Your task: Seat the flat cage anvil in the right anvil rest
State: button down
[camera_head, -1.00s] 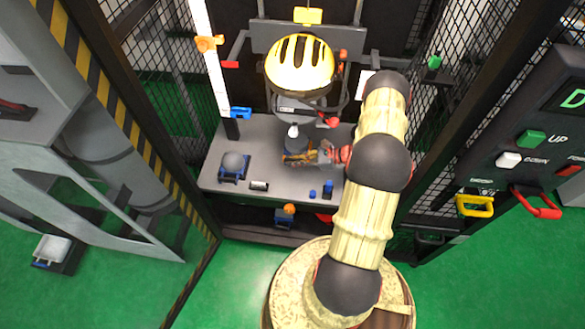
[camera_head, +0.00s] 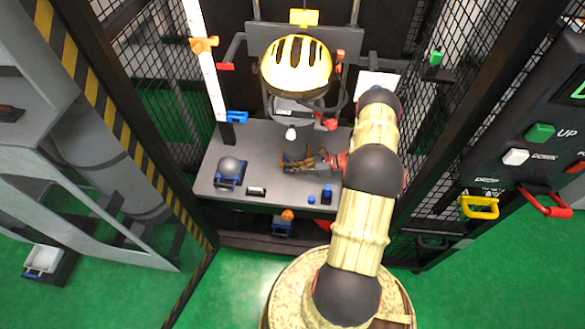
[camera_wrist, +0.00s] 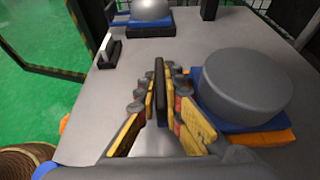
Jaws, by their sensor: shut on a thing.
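The flat cage anvil (camera_wrist: 243,85) is a wide grey cylinder with a flat top on a blue base, at the right in the wrist view. In the head view it is a dark shape at the drop line (camera_head: 294,150), partly behind my gripper (camera_head: 303,163). My gripper's yellow fingers (camera_wrist: 160,92) are shut on a dark upright bar (camera_wrist: 159,85) beside the cylinder. The bar appears to belong to the anvil, but the join is hidden by the fingers. An orange edge shows under the blue base. I cannot make out the right anvil rest; my arm covers the bench's right side.
A grey dome anvil (camera_head: 229,166) on a blue base stands at the bench's left. A small block (camera_head: 256,191) and blue pieces (camera_head: 327,195) lie along the front edge. The yellow helmet (camera_head: 297,66) hangs above. Mesh walls (camera_head: 152,50) flank the bench.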

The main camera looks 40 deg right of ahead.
jog(key=shift+r, duration=0.1)
jog(key=c, duration=2.4)
grip_release()
jog(key=o, duration=0.4)
jog(key=shift+o, duration=0.4)
jog(key=shift+f, duration=0.25)
jog(key=p+v, duration=0.2)
jog(key=v, duration=0.4)
jog(key=shift+s+d+r+p, duration=0.1)
jog(key=shift+r+p, duration=0.15)
jog(key=shift+p, duration=0.15)
jog(key=shift+s+d+r, duration=0.15)
jog(key=shift+s+d, duration=0.25)
jog(key=shift+s, duration=0.15)
